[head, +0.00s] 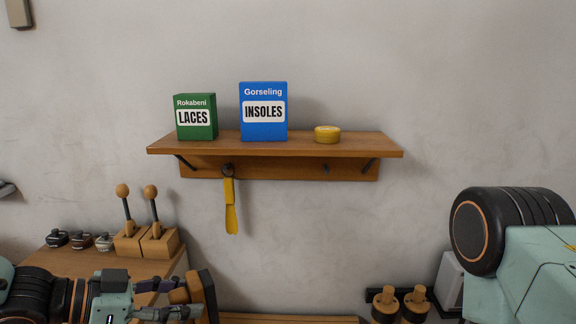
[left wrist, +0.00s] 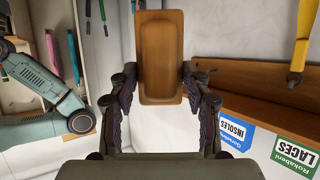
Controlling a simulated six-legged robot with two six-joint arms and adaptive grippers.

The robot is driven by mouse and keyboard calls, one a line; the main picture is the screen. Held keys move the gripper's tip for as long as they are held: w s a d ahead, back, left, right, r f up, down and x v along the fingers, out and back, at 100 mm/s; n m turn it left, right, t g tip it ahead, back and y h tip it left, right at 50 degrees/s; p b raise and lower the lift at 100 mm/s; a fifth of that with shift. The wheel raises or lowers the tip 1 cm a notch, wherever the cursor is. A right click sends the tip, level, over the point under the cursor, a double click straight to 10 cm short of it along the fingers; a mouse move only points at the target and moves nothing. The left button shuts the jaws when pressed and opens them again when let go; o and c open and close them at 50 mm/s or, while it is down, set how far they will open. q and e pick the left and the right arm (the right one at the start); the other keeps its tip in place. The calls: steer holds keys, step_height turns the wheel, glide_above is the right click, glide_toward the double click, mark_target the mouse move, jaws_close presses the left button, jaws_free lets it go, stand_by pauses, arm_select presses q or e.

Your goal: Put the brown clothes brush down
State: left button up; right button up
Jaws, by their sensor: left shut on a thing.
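My left gripper (head: 172,300) is low at the left of the head view, shut on the brown clothes brush (head: 205,292).
A wall shelf (head: 300,147) holds a green laces box (head: 197,117), a blue insoles box (head: 263,112) and a yellow tin (head: 327,134). A yellow shoehorn (head: 230,205) hangs below. Wooden stands with knobbed rods (head: 145,240) and small dark-lidded jars (head: 80,241) stand on the left bench.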

arm_select(q)
steer(key=s+f+b, duration=0.2)
steer(key=f+b, duration=0.1)
steer(key=f, duration=0.3)
steer(key=s+f+b, duration=0.2)
steer(key=f+b, duration=0.2)
steer(key=f, duration=0.3)
steer(key=shift+s+d+f+n+t+y+b, duration=0.2)
steer(key=shift+s+f+n+t+y+b, duration=0.1)
steer(key=shift+n+t+y, duration=0.1)
steer(key=shift+s+a, duration=0.1)
steer(key=shift+a, duration=0.05)
